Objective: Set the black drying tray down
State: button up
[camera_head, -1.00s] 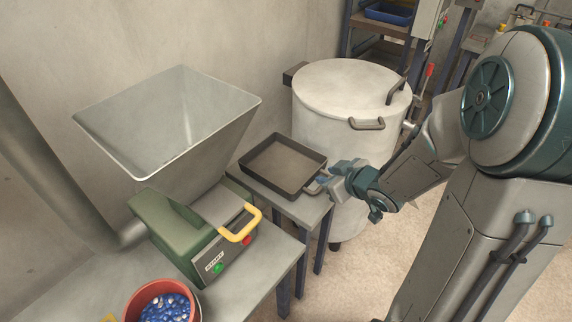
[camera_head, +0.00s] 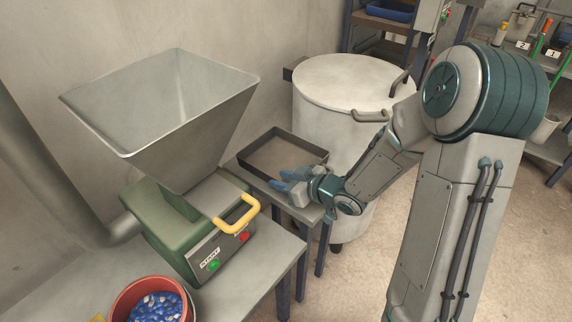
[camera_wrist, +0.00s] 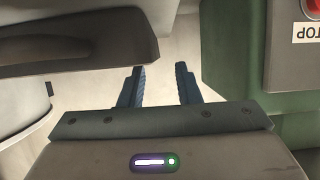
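The black drying tray (camera_head: 262,173) is a shallow dark rectangular pan. In the head view it rests flat on a small grey side table (camera_head: 308,214) between the green machine and the white drum. My gripper (camera_head: 287,181) is at the tray's near right side and hides part of its near edge and its handle. In the wrist view my gripper's (camera_wrist: 158,82) two blue fingers are apart with nothing between them. A dark part that looks like the tray (camera_wrist: 90,45) fills the upper left there, beyond the fingers; I cannot tell whether they touch it.
The green machine (camera_head: 165,224) with its metal hopper (camera_head: 185,125) and yellow handle (camera_head: 237,215) stands at left. A red bucket of blue and white pieces (camera_head: 153,300) is at the front. The white lidded drum (camera_head: 325,120) is close behind the tray. The floor at right is open.

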jog(key=b+x, duration=0.1)
jog(key=x, duration=0.4)
jog(key=shift+w+d, duration=0.15)
jog(key=shift+w, duration=0.05)
jog(key=shift+r, duration=0.1)
grip_shut()
